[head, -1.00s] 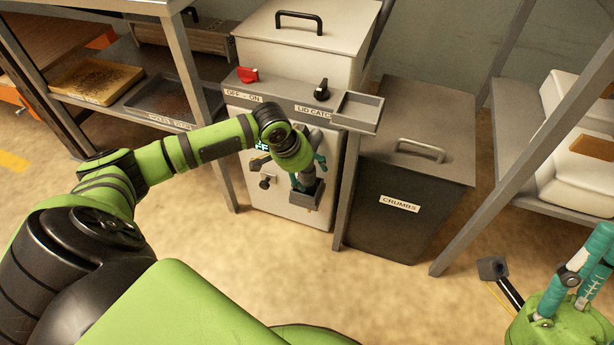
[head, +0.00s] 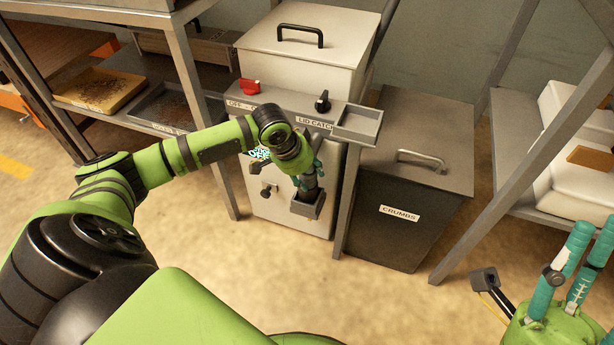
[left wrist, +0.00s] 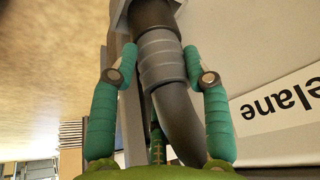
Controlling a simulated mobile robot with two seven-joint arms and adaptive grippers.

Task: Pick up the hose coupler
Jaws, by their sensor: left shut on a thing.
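The hose coupler (left wrist: 162,62) is a grey ribbed sleeve on a dark curved hose in the left wrist view. My left gripper (left wrist: 160,65) has its teal fingers on either side of the coupler, shut on it. In the head view my left gripper (head: 309,176) is low at the front of the white machine (head: 285,212), just above a small grey open box (head: 306,204). The coupler is hard to make out there. My right gripper (head: 580,248) is at the lower right, its teal fingers apart and empty.
A dark crumbs bin (head: 410,195) stands right of the machine. A small grey tray (head: 358,124) juts out above the gripper, beside a metal post (head: 347,195). Steel shelving stands left and right. The floor (head: 330,290) in front is clear.

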